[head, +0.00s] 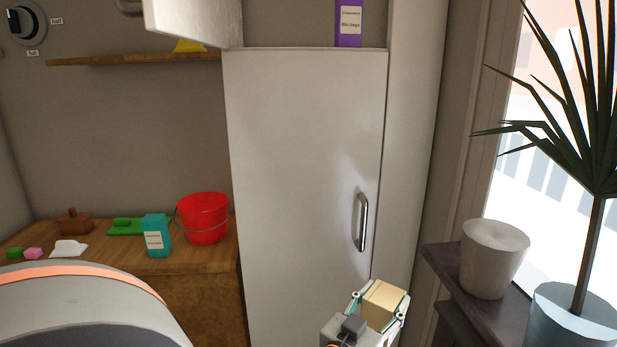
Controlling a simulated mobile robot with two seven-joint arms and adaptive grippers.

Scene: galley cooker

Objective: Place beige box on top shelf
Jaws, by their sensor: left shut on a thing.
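The beige box (383,302) is at the bottom of the head view, right of centre. My left gripper (377,311) is shut on it, with teal-edged fingers on either side. The box is held in front of the lower right part of a closed white cabinet door (300,170). Above that door is an open compartment with a purple box (348,25) standing in it; its upper part is out of frame. A wooden wall shelf (130,61) hangs at upper left. I cannot tell which is the top shelf. My right gripper is not in view.
An open white door (195,20) juts out at upper left, beside the compartment. The closed door has a metal handle (362,222). A red bucket (204,220) and teal box (156,236) stand on the wooden counter (195,259). A potted plant (575,315) and white pot (493,260) stand right.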

